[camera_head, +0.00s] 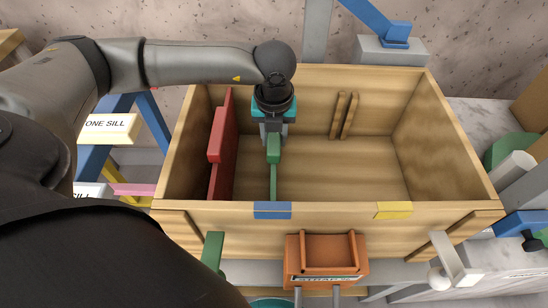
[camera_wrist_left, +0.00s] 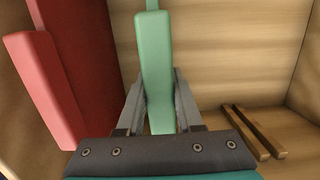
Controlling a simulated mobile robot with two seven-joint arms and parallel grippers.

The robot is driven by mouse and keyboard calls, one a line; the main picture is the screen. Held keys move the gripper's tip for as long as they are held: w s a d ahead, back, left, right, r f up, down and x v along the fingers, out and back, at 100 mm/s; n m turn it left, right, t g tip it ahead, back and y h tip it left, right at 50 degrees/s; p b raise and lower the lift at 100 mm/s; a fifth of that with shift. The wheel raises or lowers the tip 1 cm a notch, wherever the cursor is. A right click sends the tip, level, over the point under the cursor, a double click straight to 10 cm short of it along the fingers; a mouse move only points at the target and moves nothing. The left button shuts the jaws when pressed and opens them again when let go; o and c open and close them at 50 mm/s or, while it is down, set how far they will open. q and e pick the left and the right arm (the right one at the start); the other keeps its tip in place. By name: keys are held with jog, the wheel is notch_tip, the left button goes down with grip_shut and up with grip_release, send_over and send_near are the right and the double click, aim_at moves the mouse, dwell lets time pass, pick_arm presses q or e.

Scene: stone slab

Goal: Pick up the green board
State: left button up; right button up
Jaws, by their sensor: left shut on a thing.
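The green board (camera_head: 273,150) stands on edge inside the wooden crate (camera_head: 335,213), left of the crate's middle. It also shows in the left wrist view (camera_wrist_left: 154,62), between the two fingers. My left gripper (camera_head: 273,135) reaches down into the crate from above and is shut on the board's top part. In the left wrist view the left gripper's fingers (camera_wrist_left: 157,105) lie along both sides of the board. Whether the board's lower edge touches the crate floor is hard to tell. My right gripper is not in view.
A red board (camera_head: 220,145) stands in the crate left of the green one. Two wooden slats (camera_head: 343,115) are fixed at the back wall. The crate's right half is empty. Blue tape (camera_head: 272,210) and yellow tape (camera_head: 394,210) mark the front rim. An orange box (camera_head: 327,260) stands in front.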

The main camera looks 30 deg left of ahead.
pick_arm(q)
grip_shut()
dwell(0.8)
